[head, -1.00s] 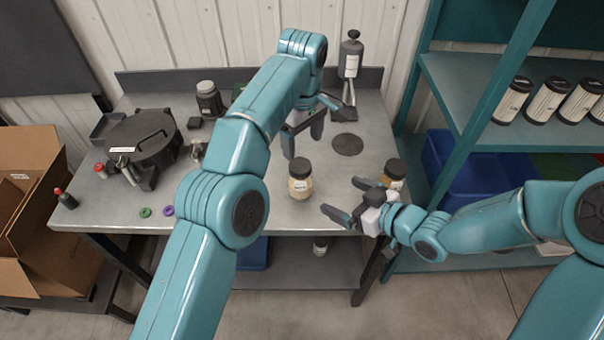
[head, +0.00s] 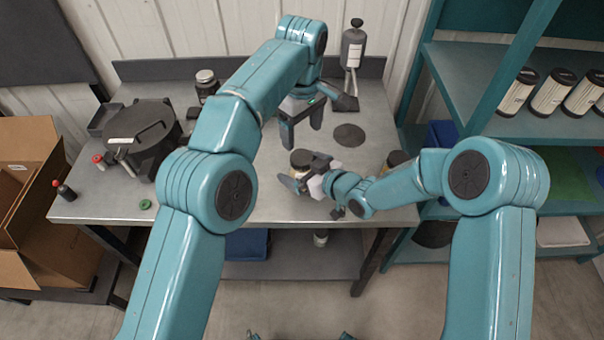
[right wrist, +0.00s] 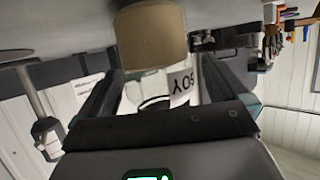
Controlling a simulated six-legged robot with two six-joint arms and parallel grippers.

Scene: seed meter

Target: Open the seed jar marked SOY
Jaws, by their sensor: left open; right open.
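The SOY jar (head: 299,159) stands upright on the bench, with a dark lid and pale contents. In the right wrist view, the jar (right wrist: 150,35) appears upside down, and its label reads SOY. My right gripper (head: 303,173) is open, with its fingers on either side of the jar's body; I cannot tell whether they touch it. It hides much of the jar in the head view. My left gripper (head: 302,138) is open and empty, pointing down just behind and above the jar's lid.
Another dark-lidded jar (head: 397,159) is partly hidden behind my right arm. A dark round pad (head: 348,135) lies behind it. A teal shelf (head: 490,80) stands at the right.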

